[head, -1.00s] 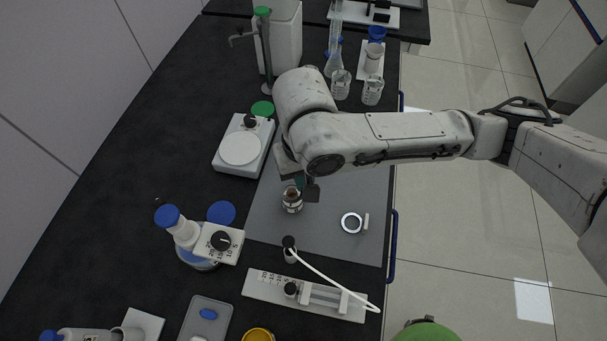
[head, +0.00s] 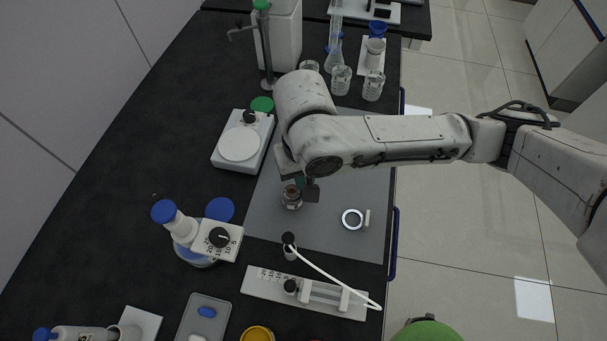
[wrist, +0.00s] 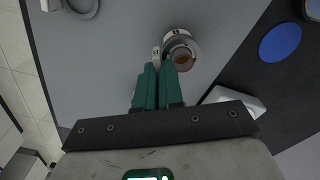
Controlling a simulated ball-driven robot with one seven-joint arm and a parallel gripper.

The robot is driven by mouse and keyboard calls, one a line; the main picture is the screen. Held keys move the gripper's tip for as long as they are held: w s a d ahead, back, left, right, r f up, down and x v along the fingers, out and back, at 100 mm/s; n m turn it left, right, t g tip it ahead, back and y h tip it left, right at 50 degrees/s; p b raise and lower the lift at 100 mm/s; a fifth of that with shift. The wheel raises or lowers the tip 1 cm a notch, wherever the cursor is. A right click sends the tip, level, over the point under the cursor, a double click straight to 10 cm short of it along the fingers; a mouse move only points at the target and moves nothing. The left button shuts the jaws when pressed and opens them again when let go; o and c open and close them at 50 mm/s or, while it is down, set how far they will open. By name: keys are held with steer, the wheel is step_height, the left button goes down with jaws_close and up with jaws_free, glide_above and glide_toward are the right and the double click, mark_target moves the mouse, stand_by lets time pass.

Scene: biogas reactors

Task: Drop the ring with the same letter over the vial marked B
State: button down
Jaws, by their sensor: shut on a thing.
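A small vial with a brown top (head: 292,197) stands on the grey mat (head: 335,238) beneath my wrist in the head view. It also shows in the wrist view (wrist: 183,61), just right of my fingertips, with a pale round rim about it. My gripper (wrist: 157,66) is shut on a small white tab at that rim, which looks like the tab of a ring. I cannot tell whether this ring is around the vial or just above it. The letters are too small to read. A second white ring (head: 352,219) with a tab lies flat on the mat, to the right.
A balance-like device with a round white plate (head: 239,144) stands left of the mat. Beakers (head: 373,86) stand at the back. The mat's right part is mostly clear.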

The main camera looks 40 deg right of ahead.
steer(key=c, duration=0.8)
jaws_free()
step_height(320, 180, up, 7)
steer(key=p, duration=0.7)
stand_by(0.7)
